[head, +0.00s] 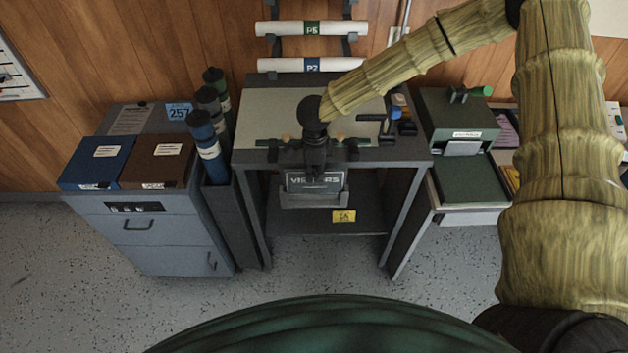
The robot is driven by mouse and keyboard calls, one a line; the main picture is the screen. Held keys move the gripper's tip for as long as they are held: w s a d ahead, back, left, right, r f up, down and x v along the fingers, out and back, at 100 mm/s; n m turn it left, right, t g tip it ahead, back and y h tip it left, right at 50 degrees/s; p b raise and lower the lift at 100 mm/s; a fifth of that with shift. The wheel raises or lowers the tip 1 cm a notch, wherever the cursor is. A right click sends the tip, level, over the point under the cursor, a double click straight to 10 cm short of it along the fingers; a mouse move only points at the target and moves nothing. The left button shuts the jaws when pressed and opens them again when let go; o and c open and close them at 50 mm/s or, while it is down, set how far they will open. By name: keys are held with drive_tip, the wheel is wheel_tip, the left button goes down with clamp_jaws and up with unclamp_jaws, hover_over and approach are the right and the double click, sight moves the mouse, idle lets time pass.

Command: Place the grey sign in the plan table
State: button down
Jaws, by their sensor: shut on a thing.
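The plan table (262,112) stands in the middle of the head view, with a pale top, dark legs and a lower shelf (300,222). The grey sign (300,185), lettered in white and partly covered, is at the table's front, below the top's front edge. My gripper (316,170) points down and is shut on the sign's upper edge. A grey trough-like holder (313,200) shows directly below and in front of the sign. I cannot tell whether the sign rests in it or hangs just above it.
A grey cabinet (165,235) with blue and brown boxes stands left, beside dark tubes (207,145). A blue-handled tool (378,125) lies on the table's right. A green box (455,125) stands further right. A yellow label (344,216) is on the lower shelf.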

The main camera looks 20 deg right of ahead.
sight(314, 195)
drive_tip(key=shift+s+f, duration=0.15)
drive_tip(key=shift+f, duration=0.25)
drive_tip(key=shift+f+p, duration=0.6)
drive_tip(key=shift+f, duration=1.05)
drive_tip(key=shift+f, duration=0.1)
drive_tip(key=c, duration=1.6)
unclamp_jaws()
drive_tip(key=shift+o, duration=0.2)
wheel_tip(314, 195, up, 12)
drive_tip(key=b, duration=0.3)
